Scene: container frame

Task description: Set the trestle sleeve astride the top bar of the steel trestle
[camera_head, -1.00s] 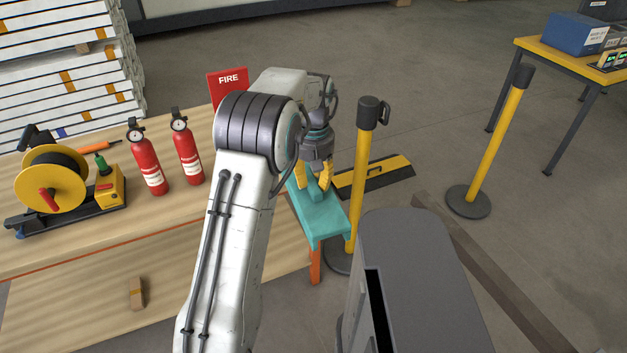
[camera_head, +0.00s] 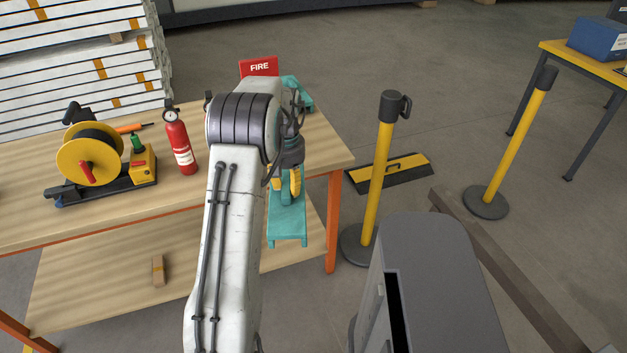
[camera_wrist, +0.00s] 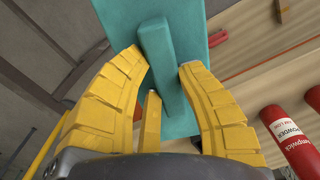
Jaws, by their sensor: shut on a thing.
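The trestle sleeve is a long teal channel (camera_head: 288,222) with side flanges turned down. My gripper (camera_head: 286,182) is shut on the raised teal rib along its top and holds it over the right end of the wooden bench. In the wrist view, the yellow fingers of my gripper (camera_wrist: 163,64) lie on both sides of the rib of the sleeve (camera_wrist: 200,22). More teal shows past my arm, looking like the sleeve's far end; the middle is hidden. I cannot make out the steel trestle in either view.
The wooden bench (camera_head: 190,215) carries a cable reel (camera_head: 88,155), a fire extinguisher (camera_head: 180,142) and a red FIRE sign (camera_head: 259,67). A yellow post (camera_head: 378,180) stands to the right of the bench. A second yellow post (camera_head: 517,135) and a yellow-topped table stand farther right.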

